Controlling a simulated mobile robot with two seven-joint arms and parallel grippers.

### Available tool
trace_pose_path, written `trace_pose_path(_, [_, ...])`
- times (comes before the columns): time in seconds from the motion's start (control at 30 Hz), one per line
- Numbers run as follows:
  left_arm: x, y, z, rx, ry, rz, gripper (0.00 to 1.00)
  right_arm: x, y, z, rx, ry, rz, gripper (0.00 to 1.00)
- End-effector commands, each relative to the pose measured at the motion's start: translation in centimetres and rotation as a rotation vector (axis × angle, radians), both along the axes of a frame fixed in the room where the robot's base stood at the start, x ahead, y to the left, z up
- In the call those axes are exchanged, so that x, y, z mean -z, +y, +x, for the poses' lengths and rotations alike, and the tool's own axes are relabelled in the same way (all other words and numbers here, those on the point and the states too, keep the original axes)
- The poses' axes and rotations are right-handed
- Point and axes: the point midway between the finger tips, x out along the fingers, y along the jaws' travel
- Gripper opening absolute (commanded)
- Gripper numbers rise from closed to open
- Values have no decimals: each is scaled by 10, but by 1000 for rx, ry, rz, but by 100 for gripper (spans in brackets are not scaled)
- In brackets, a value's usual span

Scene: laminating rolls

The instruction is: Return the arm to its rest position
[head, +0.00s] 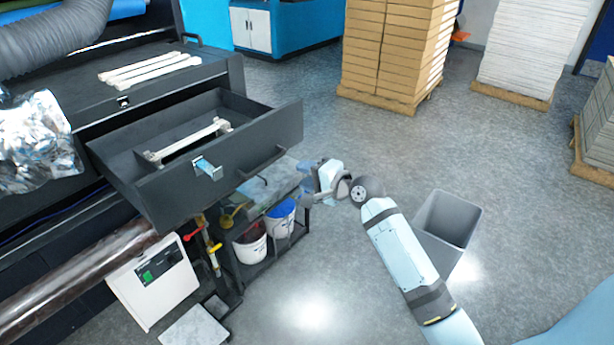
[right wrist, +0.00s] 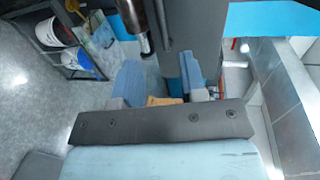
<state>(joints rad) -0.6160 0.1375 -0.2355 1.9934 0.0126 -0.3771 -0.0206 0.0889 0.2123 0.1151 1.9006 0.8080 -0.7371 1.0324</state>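My right arm (head: 398,245) reaches in from the lower right of the head view, over the floor. My right gripper (head: 322,180) is just right of the open dark drawer (head: 240,152), near the shelf cart. In the right wrist view its two blue-padded fingers (right wrist: 160,82) stand apart with nothing visible between them. A dark rod-like part with a metal end (right wrist: 142,25) shows beyond the fingers; I cannot tell that it touches them. My left arm and gripper do not show.
A white-railed part (head: 185,142) lies in the drawer. A grey bin (head: 447,222) stands beside my arm. Stacked boxes (head: 394,50) stand on a pallet behind; open floor lies between.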

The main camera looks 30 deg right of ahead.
Motion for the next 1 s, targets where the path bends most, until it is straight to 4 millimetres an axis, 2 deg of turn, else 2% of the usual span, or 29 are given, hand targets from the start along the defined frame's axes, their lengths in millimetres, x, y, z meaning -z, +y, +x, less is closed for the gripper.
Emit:
trace_pose_path(0.47, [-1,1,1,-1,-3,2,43,0,0,0,0,1,-1,39])
trace_pose_path(0.57, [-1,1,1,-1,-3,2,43,12,4,-6,-3,6,-39,39])
trace_pose_path(0.63, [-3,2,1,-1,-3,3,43,33,11,-17,-9,13,-121,39])
trace_pose_path(0.77, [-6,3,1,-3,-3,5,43,97,35,-62,-56,24,-403,39])
trace_pose_path(0.8, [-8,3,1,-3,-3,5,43,119,45,-82,-85,23,-513,39])
trace_pose_path(0.87, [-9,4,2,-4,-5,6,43,149,60,-115,-138,16,-680,39])
trace_pose_path(0.9, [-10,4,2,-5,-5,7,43,166,71,-137,-180,7,-790,39])
trace_pose_path(1.0, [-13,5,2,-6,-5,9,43,201,96,-193,-292,-28,-1039,39])
